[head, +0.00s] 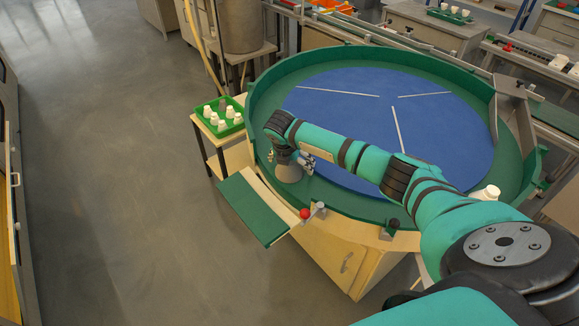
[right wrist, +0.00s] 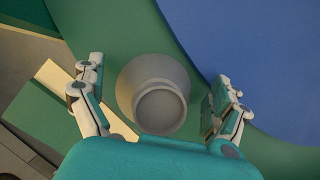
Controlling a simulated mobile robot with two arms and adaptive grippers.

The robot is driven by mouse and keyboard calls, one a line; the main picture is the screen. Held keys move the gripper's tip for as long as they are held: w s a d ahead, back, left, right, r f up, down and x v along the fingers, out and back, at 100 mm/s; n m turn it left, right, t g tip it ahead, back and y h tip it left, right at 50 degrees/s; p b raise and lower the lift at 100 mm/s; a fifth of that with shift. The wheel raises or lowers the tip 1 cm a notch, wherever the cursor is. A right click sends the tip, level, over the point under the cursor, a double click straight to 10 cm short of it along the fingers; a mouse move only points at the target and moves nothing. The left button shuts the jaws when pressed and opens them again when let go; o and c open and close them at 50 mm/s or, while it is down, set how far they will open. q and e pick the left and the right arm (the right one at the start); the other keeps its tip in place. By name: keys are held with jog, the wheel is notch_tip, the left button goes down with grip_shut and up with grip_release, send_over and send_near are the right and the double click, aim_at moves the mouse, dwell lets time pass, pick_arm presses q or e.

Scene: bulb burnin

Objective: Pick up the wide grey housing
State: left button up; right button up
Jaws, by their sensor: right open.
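The wide grey housing (head: 289,173) stands on the green outer ring of the round turntable, near its front left rim. In the right wrist view the housing (right wrist: 138,72) shows from above as a wide grey cone with a narrower round end. My right gripper (head: 288,160) is over the housing and open. In the right wrist view one finger of this gripper (right wrist: 158,82) is on each side of the housing, with a gap on both sides. The arm hides part of the housing in the head view. My left gripper is not in view.
The turntable has a blue centre (head: 440,130) with white lines and a raised green wall (head: 256,100). A green tray (head: 221,133) with several white pieces stands left. A white piece (head: 487,193) is at the right rim. A red knob (head: 305,213) is at the front.

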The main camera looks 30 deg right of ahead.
jog(key=c, duration=1.3)
